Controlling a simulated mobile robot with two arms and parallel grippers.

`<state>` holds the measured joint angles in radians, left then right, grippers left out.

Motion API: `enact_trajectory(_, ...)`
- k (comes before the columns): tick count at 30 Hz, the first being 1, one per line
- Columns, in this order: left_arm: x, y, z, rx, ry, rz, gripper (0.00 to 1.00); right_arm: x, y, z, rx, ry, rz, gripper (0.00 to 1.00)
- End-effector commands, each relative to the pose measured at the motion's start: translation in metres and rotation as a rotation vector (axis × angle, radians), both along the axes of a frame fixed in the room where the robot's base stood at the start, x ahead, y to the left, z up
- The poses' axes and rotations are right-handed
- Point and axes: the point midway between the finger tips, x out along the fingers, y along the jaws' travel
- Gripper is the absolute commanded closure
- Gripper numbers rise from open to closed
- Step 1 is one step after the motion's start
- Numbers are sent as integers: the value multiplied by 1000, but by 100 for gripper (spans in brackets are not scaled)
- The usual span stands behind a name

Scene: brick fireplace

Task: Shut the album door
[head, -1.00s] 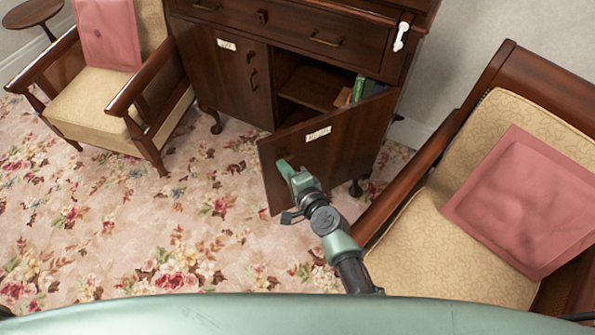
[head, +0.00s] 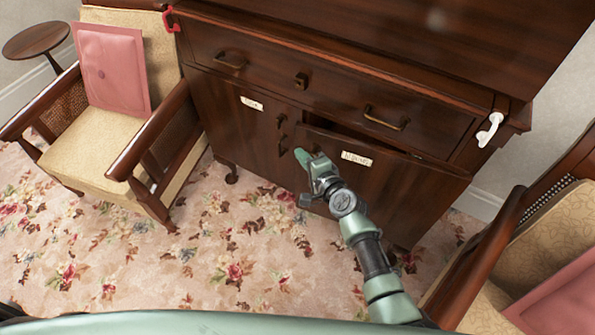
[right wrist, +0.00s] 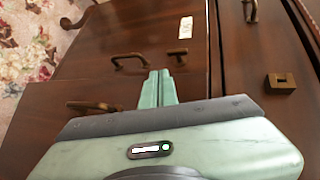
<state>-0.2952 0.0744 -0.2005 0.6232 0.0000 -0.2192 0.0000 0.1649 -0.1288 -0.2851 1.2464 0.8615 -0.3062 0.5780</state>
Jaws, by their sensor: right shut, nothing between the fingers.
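The album door (head: 385,185) is the right-hand door of the dark wooden cabinet, with a small white label (head: 356,158) that is hard to read. It stands slightly ajar, with a narrow dark gap along its top edge. My right gripper (head: 303,157) is shut and empty, at the upper left part of this door, by its free edge. In the right wrist view the closed fingertips (right wrist: 160,76) are near the two door handles; contact is unclear. The door also shows at lower left there (right wrist: 45,125). My left gripper is not in view.
The left cabinet door (head: 240,120) is shut. A drawer (head: 320,85) is above both doors. A white object (head: 490,130) hangs at the cabinet's right side. Armchairs stand left (head: 90,135) and right (head: 560,220). The flowered carpet (head: 190,265) in front is open.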

Motion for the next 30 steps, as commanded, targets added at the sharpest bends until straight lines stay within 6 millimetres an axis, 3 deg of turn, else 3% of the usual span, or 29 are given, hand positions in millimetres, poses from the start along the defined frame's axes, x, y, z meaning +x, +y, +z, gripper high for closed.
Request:
enact_trajectory(6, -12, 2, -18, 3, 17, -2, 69, 33, -9, -2, -1, -2, 1, 100)
enact_trajectory(11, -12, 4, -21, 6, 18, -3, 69, 44, -12, -1, -1, -1, 0, 100)
enact_trajectory(30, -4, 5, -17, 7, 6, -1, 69, 42, -17, 2, -1, 0, 0, 100)
